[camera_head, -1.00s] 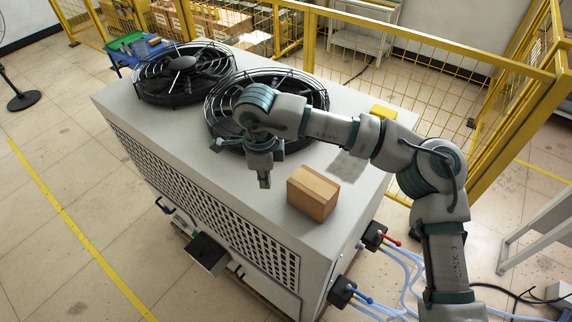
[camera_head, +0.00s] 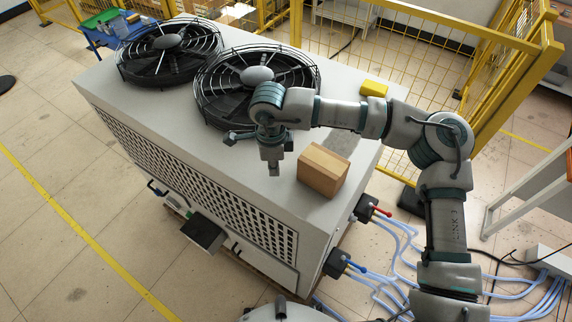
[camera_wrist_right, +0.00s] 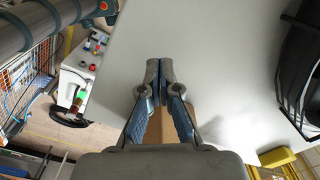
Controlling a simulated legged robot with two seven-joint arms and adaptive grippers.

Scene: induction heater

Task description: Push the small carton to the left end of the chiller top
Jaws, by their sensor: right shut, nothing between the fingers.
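The small carton (camera_head: 323,170) is a brown box standing on the right part of the light grey chiller top (camera_head: 235,153). My right gripper (camera_head: 274,168) points down just left of the carton, with a small gap visible in the head view. Its fingers are shut and empty. In the right wrist view, the shut fingertips (camera_wrist_right: 153,68) are over the grey top, and brown parts of the carton (camera_wrist_right: 163,126) show between and behind the finger links. The carton is mostly hidden there. My left gripper is not in view.
Two black round fans, one near (camera_head: 255,85) and one farther left (camera_head: 170,52), take up much of the chiller top. A yellow block (camera_head: 374,89) lies at its back edge. Yellow fencing (camera_head: 430,60) stands behind. A bare strip runs along the front edge.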

